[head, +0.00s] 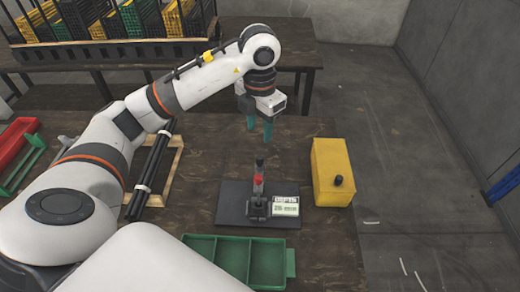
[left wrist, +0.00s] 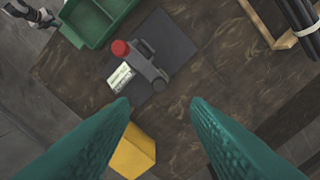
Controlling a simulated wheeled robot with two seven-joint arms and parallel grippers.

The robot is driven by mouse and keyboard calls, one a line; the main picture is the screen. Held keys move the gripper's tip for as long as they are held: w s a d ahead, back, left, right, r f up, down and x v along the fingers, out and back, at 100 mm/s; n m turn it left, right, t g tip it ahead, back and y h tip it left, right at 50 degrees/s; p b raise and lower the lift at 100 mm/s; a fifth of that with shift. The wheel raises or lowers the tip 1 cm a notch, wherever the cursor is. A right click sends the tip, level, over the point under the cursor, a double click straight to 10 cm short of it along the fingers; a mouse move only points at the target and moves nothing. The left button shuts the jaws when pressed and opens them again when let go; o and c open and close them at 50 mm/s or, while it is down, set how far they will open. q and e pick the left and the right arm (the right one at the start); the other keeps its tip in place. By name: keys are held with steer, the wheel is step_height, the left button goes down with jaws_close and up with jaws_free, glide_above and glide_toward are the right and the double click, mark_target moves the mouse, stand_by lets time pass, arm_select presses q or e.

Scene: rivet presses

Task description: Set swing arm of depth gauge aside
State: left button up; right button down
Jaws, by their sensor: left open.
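The depth gauge (head: 258,205) stands on a dark square base plate (head: 232,207) on the brown table. It has a red knob (head: 258,181), a dark upright part and a light display (head: 286,206) on its right. In the left wrist view, the red knob (left wrist: 120,47) and a grey arm-like part (left wrist: 148,66) lie across the plate. My left gripper (head: 260,139) is open and empty, with teal fingers pointing down above and behind the gauge, apart from it. A jointed grey part at the top left of the left wrist view may be my right gripper (left wrist: 32,14); its jaws are unclear.
A yellow box (head: 326,172) with a black knob stands right of the gauge. A green compartment tray (head: 287,263) lies in front. Black rods (head: 150,178) rest on a wooden frame at left. Red (head: 14,140) and green trays lie far left.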

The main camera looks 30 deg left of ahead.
mark_target(260, 157)
arm_select(q)
steer(key=f, duration=0.3)
steer(key=shift+s+d+f+p, duration=0.15)
steer(key=shift+s+f+p, duration=0.1)
steer(key=shift+p, duration=0.15)
step_height(260, 157, down, 6)
steer(key=shift+w+r+p, duration=0.15)
steer(key=shift+r+p, duration=0.05)
steer(key=shift+p, duration=0.25)
steer(key=shift+f, duration=0.55)
steer(key=c, duration=0.8)
jaws_close()
arm_select(e)
steer(key=shift+s+d+r, duration=0.15)
steer(key=shift+s+r, duration=0.2)
steer(key=shift+r, duration=0.4)
